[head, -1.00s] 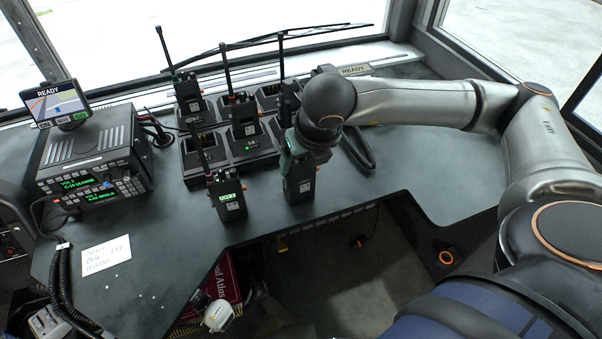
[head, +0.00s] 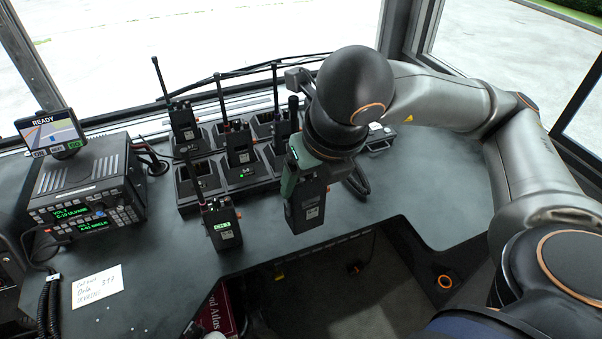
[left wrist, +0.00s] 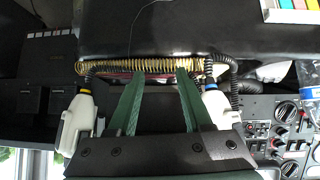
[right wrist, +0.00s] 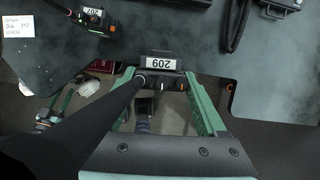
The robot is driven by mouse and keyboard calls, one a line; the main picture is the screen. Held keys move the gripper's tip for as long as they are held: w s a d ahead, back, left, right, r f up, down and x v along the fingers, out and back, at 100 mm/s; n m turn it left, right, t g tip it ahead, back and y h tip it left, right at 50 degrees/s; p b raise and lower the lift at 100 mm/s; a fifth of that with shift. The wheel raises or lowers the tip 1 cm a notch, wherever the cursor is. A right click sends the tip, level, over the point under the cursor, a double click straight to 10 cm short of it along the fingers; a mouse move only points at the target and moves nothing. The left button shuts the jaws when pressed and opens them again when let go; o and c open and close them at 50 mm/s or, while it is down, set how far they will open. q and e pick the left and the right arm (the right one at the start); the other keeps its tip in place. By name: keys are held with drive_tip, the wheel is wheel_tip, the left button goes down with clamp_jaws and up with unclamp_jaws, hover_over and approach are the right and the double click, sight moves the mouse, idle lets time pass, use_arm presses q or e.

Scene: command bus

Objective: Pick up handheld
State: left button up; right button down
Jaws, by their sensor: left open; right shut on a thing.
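My right gripper (head: 300,172) is shut on a black handheld radio (head: 306,207), holding it upright over the front part of the desk. Another handheld (head: 222,226) with a green "CH 1" screen stands on the desk to the left. Further handhelds (head: 240,148) stand in the charger (head: 215,195).
A radio console (head: 85,195) with a small "READY" screen (head: 50,132) stands at the left. A paper note (head: 97,287) lies on the desk before it. The desk (head: 440,190) is clear to the right. The windscreen closes off the back.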

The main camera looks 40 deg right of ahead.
drive_tip(key=shift+s+a+r+b, duration=0.25)
drive_tip(key=shift+s+b, duration=0.15)
drive_tip(key=shift+s, duration=0.15)
drive_tip(key=shift+s+a+r+b, duration=0.2)
drive_tip(key=shift+s+b, duration=0.15)
drive_tip(key=shift+s, duration=0.2)
drive_tip(key=shift+s+a+r+b, duration=0.2)
drive_tip(key=shift+s+b, duration=0.3)
drive_tip(key=shift+b, duration=0.4)
drive_tip(key=shift+s+r+b, duration=0.15)
drive_tip(key=shift+s+b, duration=0.15)
drive_tip(key=shift+b, duration=0.05)
use_arm(q)
drive_tip(key=d+f, duration=0.1)
drive_tip(key=w+d+f+b, duration=0.1)
drive_tip(key=f, duration=0.1)
drive_tip(key=shift+d+m, duration=0.15)
drive_tip(key=shift+m, duration=0.15)
use_arm(e)
drive_tip(key=shift+s+a+r, duration=0.2)
drive_tip(key=shift+s+r, duration=0.15)
drive_tip(key=shift+s, duration=0.25)
drive_tip(key=shift+s+a+r, duration=0.2)
drive_tip(key=shift+s+r, duration=0.15)
drive_tip(key=shift+s, duration=0.25)
use_arm(q)
drive_tip(key=shift+s+f, duration=0.1)
drive_tip(key=shift+s, duration=0.2)
